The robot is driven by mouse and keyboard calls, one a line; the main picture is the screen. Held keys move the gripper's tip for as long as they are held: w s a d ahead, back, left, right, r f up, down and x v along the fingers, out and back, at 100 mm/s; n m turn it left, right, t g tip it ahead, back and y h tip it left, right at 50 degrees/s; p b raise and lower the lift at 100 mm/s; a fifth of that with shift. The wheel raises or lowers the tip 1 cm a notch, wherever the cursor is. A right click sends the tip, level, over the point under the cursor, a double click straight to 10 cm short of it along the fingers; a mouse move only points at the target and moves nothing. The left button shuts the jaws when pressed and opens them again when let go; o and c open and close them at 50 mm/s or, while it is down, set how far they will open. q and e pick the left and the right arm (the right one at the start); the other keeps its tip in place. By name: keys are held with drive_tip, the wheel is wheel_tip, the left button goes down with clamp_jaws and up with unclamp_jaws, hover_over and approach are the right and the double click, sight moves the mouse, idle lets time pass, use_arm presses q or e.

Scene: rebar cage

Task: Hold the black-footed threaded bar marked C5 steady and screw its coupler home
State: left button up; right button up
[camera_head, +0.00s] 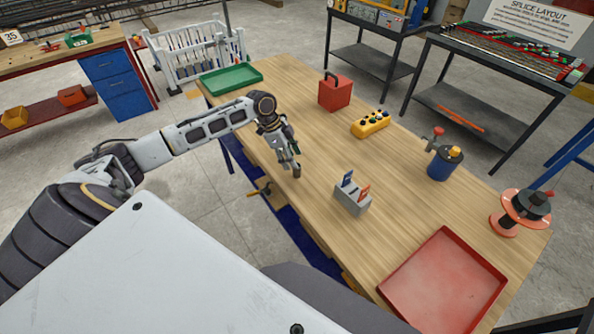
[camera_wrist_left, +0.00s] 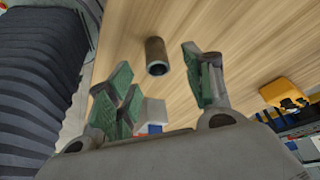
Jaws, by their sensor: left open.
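A grey-brown coupler (camera_wrist_left: 156,55) with a dark bore stands on the wooden table in the left wrist view. It also shows in the head view (camera_head: 297,170), close beside my left gripper (camera_head: 286,158). The left gripper is open, with green-padded fingers (camera_wrist_left: 160,90) spread apart. The coupler shows between and beyond the fingertips; I see no grip on it. Bars with coloured ends (camera_head: 515,48) lie on the back-right bench, too small for me to pick out C5. My right gripper is not in view.
The table (camera_head: 310,125) carries a green tray (camera_head: 230,79), red box (camera_head: 335,92), yellow button box (camera_head: 370,123), grey card holder (camera_head: 352,200), blue pot (camera_head: 444,163), spool (camera_head: 519,212) and red tray (camera_head: 445,285). A white cage (camera_head: 197,52) stands behind. The table's middle is clear.

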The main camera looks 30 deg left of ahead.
sight(300, 172)
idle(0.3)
use_arm(q)
drive_tip(key=shift+d+p+x, duration=0.25)
drive_tip(key=shift+p+x, duration=0.3)
drive_tip(key=shift+x, duration=1.45)
drive_tip(key=shift+d+f, duration=0.15)
drive_tip(key=shift+f, duration=0.35)
clamp_jaws()
